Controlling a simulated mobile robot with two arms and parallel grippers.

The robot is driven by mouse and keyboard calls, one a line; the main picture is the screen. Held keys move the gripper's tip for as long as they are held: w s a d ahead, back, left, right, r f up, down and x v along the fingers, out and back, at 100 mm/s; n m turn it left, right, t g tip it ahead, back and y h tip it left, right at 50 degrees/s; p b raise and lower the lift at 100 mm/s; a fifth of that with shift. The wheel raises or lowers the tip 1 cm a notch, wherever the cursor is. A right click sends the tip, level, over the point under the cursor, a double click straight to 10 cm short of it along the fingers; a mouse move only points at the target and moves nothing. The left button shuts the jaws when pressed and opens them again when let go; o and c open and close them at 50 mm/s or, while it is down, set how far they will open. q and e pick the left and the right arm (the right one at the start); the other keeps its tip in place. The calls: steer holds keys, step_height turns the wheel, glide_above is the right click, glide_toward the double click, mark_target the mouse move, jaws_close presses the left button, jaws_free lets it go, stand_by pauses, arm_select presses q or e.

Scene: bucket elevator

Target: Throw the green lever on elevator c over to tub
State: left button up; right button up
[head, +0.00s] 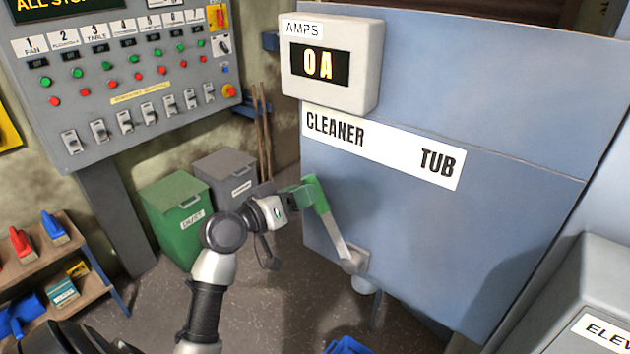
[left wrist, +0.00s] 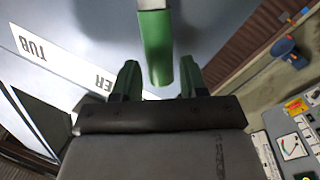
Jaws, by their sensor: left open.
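The lever (head: 316,192) has a green grip on a pale metal shaft that rises from a pivot bracket (head: 353,261) on the blue-grey elevator casing. It leans up and left, towards the CLEANER end of the white label plate (head: 382,148); TUB is at the plate's right end. My left gripper (head: 298,197) is at the green grip, on its left side in the head view. In the left wrist view the gripper (left wrist: 158,76) is open, with the end of the green grip (left wrist: 155,45) showing between its two fingers. Contact cannot be told. My right gripper is not in view.
An AMPS display (head: 331,62) reading 0A sits above the label plate. A green bin (head: 178,225) and a grey bin (head: 228,180) stand behind my left arm. A control panel (head: 120,80) hangs at left. A grey box marked ELEV (head: 580,290) is at lower right.

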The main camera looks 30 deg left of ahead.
arm_select(q)
steer(key=shift+p+x, duration=0.4)
steer(key=shift+x, duration=1.35)
jaws_close()
